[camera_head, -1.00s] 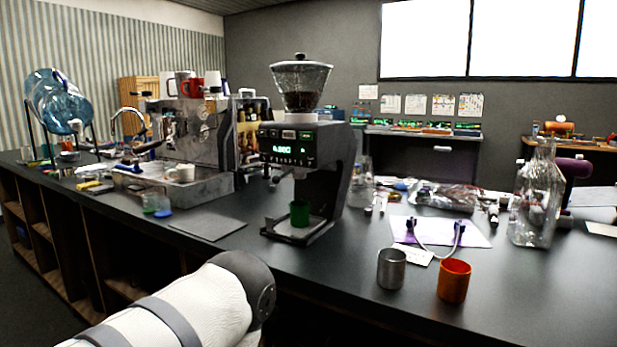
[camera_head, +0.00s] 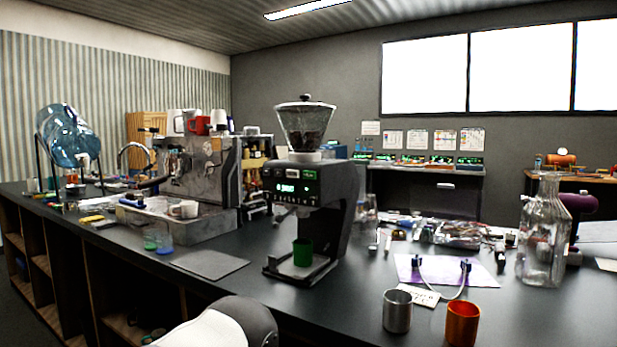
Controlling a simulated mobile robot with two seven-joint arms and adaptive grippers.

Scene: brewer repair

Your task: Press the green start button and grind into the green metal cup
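The black coffee grinder (camera_head: 335,198) stands on the dark counter with a clear hopper (camera_head: 305,124) holding beans on top. Its front panel has a lit display with green digits and a small green button (camera_head: 309,174) at the right of the top row. The green metal cup (camera_head: 303,252) stands upright on the grinder's base tray, under the spout area. Neither gripper is in view. Only a white and dark part of my arm shows at the bottom edge.
A silver cup (camera_head: 397,311) and an orange cup (camera_head: 462,322) stand at the front right. A glass bottle (camera_head: 543,232) stands behind them at right. An espresso machine (camera_head: 205,180) is to the left. A flat dark mat (camera_head: 209,264) lies left of the grinder.

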